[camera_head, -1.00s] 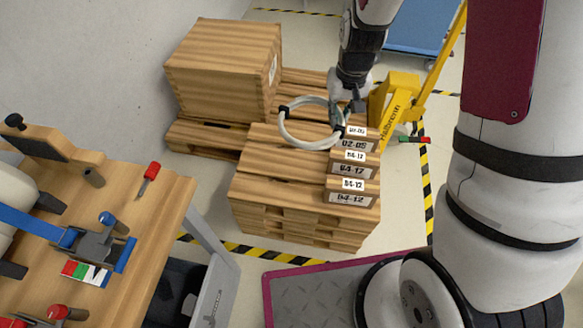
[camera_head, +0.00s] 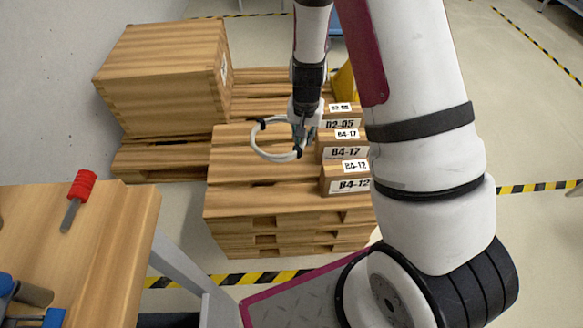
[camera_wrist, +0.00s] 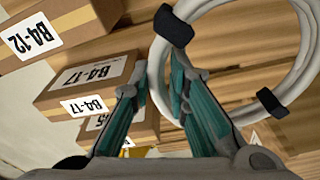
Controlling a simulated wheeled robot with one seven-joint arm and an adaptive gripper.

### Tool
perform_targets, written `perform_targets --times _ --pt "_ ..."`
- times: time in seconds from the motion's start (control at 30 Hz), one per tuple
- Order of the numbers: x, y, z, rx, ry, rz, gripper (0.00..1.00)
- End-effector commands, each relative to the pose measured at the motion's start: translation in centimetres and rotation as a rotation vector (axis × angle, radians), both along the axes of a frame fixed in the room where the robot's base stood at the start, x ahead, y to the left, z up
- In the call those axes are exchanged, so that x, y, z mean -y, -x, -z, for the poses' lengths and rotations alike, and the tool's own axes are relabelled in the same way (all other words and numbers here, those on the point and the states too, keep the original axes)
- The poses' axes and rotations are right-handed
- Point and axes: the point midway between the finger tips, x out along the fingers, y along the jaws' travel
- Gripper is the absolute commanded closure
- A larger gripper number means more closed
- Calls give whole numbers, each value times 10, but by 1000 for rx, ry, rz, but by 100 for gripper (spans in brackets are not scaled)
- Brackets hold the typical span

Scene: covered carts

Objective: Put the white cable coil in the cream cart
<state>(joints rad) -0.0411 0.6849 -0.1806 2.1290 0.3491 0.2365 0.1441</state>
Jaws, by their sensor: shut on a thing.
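The white cable coil (camera_head: 266,152) is a pale ring with black ties. My gripper (camera_head: 300,138) is shut on its right side, and the coil hangs out to the left over the wooden pallet stack (camera_head: 240,190). In the wrist view the coil (camera_wrist: 308,48) fills the upper right, and its near side passes by the fingertips of my gripper (camera_wrist: 158,72). The exact contact is partly hidden by a black tie and a finger. I see no cream cart in these views.
A large wooden crate (camera_head: 165,80) stands behind left. A workbench (camera_head: 110,230) with a red-handled tool (camera_head: 80,187) is at lower left. Open floor (camera_head: 530,110) lies to the right.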

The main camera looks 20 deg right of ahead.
Motion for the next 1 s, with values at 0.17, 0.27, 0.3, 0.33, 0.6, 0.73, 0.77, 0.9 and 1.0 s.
perform_targets --times 0.17,0.27,0.3,0.33,0.6,0.73,0.77,0.9,1.0 --pt "10 -6 46 2 3 83 100" --pt "14 -7 58 4 5 114 100" --pt "15 -8 60 4 5 122 100" --pt "15 -8 62 4 6 126 100" --pt "16 -7 91 2 6 137 100" --pt "16 -7 116 2 5 136 100" --pt "16 -7 120 2 5 135 100" --pt "16 -8 131 4 5 134 100" --pt "16 -7 142 1 5 134 100"
